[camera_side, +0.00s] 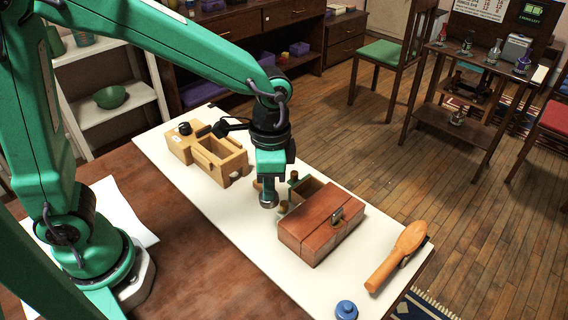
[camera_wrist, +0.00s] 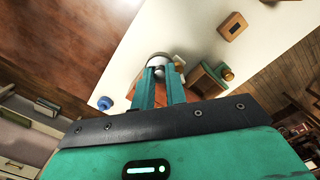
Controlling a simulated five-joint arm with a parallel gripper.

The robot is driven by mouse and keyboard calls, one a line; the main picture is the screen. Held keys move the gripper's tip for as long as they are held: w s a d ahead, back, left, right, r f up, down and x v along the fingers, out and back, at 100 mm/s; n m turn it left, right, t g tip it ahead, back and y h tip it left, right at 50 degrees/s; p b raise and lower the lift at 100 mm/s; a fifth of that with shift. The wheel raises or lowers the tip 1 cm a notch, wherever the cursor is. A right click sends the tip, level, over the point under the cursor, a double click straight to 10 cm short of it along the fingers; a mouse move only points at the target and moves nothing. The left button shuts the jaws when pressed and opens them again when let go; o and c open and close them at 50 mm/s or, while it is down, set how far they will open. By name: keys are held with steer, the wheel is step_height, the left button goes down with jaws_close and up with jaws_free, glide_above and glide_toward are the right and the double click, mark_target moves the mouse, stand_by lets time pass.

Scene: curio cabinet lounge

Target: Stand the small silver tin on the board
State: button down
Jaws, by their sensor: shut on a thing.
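The small silver tin (camera_side: 268,200) is between my gripper's fingertips (camera_side: 269,184), low over the white board (camera_side: 222,202) in the side view. My gripper is shut on it. In the wrist view the tin (camera_wrist: 159,60) shows as a pale round shape at the tips of my two green fingers (camera_wrist: 160,75). Its far side is hidden by the fingers. The tin looks close to the board (camera_wrist: 200,30), but I cannot tell whether it touches.
A red-brown wooden box (camera_side: 320,222) and a small open green-and-wood box (camera_side: 305,190) stand right of the tin. A pale wooden box (camera_side: 218,160) stands behind left. A wooden brush (camera_side: 400,255) and a blue lidded thing (camera_side: 346,310) lie nearer. The board's front left is clear.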

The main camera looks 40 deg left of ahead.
steer(key=s+a+n, duration=0.2)
steer(key=s+n, duration=0.5)
steer(key=s, duration=0.2)
steer(key=shift+r+g, duration=0.3)
steer(key=shift+r, duration=0.1)
steer(key=shift+w, duration=0.1)
steer(key=w+a+f, duration=0.2)
steer(key=a, duration=0.1)
steer(key=w+a+f, duration=0.2)
steer(key=a, duration=0.1)
steer(key=w+a+f, duration=0.3)
steer(key=shift+a, duration=0.1)
steer(key=shift+s+f, duration=0.1)
steer(key=shift+f, duration=1.9)
steer(key=shift+f, duration=0.15)
steer(key=c, duration=1.4)
jaws_free()
steer(key=shift+c, duration=0.2)
